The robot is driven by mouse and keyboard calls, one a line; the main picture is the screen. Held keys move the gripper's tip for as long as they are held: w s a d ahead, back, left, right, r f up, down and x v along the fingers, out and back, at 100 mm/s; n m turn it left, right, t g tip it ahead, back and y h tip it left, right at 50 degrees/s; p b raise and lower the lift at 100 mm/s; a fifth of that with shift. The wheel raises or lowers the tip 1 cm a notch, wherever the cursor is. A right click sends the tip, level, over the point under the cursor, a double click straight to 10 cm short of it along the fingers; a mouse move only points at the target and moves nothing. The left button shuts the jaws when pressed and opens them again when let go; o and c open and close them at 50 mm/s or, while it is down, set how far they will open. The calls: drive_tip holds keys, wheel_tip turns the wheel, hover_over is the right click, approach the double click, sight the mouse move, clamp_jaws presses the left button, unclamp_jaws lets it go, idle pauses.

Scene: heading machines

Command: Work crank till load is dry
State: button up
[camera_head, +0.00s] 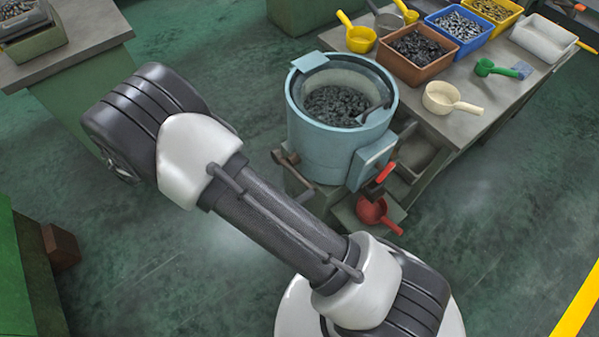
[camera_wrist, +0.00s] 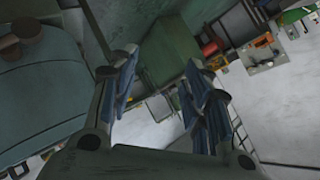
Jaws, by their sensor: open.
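A light blue round drum machine (camera_head: 340,150) stands in the middle of the head view, its open top showing a dark load of small pieces (camera_head: 337,103). A red-handled lever (camera_head: 384,173) sits at its right side by a blue box. A brown handle (camera_head: 285,158) sticks out low on its left side; I cannot tell which one is the crank. In the wrist view my gripper (camera_wrist: 166,75) is open with nothing between its fingers. A blue-grey rounded body with a brown knob (camera_wrist: 30,36) lies left of the fingers, apart from them. My gripper is hidden in the head view.
A bench (camera_head: 460,120) at the right holds several bins of small parts and scoops. A red scoop (camera_head: 375,213) lies low beside the drum. A bench (camera_head: 75,35) stands upper left and a green cabinet (camera_head: 15,270) at the left edge.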

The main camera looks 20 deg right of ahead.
drive_tip(key=s+d+f+m+g+h, duration=0.1)
drive_tip(key=s+d+f+h, duration=0.15)
drive_tip(key=s+f, duration=0.4)
drive_tip(key=s+d+f+m+g+h, duration=0.1)
drive_tip(key=s+f+h, duration=0.3)
drive_tip(key=s+f, duration=0.25)
drive_tip(key=m+g+h+p, duration=0.1)
drive_tip(key=m+g+h, duration=0.15)
drive_tip(key=h, duration=0.35)
approach(311, 193)
drive_tip(key=shift+g, duration=0.35)
drive_tip(key=x, duration=0.5)
drive_tip(key=f+x, duration=0.1)
drive_tip(key=x, duration=0.1)
drive_tip(key=shift+w+p, duration=0.35)
drive_tip(key=shift+w, duration=0.05)
drive_tip(key=shift+c, duration=0.5)
clamp_jaws()
